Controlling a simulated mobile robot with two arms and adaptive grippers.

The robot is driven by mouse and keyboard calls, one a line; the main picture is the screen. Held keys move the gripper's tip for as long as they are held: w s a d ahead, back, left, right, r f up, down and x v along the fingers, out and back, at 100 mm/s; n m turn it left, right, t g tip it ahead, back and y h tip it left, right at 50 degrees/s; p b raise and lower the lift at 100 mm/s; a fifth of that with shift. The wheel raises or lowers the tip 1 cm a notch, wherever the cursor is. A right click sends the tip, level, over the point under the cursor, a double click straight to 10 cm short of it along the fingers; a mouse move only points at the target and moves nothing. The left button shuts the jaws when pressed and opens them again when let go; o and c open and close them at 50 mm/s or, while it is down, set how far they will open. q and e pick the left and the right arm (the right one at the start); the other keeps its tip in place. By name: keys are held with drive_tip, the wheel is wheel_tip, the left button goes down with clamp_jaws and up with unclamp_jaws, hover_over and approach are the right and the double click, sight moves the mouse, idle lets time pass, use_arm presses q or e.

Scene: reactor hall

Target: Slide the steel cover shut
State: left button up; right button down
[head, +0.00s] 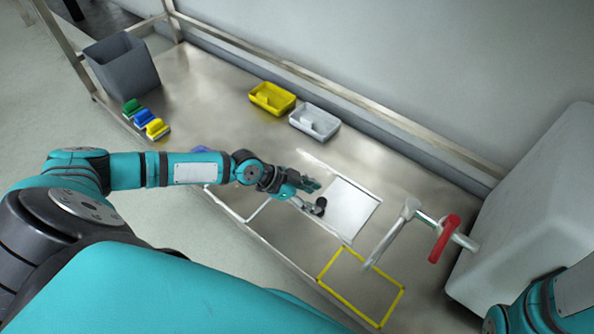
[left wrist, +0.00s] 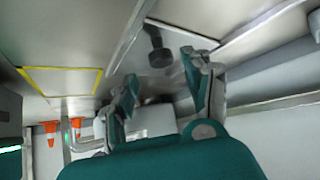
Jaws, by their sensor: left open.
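The steel cover (head: 352,209) is a bright flat plate in the bench top, between pale rails. A black knob (head: 320,205) stands near its left edge. My left gripper (head: 308,194) is over that edge, just beside the knob, with its fingers apart. In the left wrist view the dark knob (left wrist: 159,57) appears between and beyond the two open fingers (left wrist: 163,84); I see no contact. The gripper and forearm partly hide the area left of the cover. My right gripper is out of view; only part of that arm shows at lower right.
A yellow outlined square (head: 362,287) and a steel pipe with a red handle (head: 445,240) lie right of the cover. Behind are yellow (head: 272,98) and white (head: 314,122) trays.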

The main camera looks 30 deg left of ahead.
use_arm(q)
drive_tip(key=v, duration=0.8)
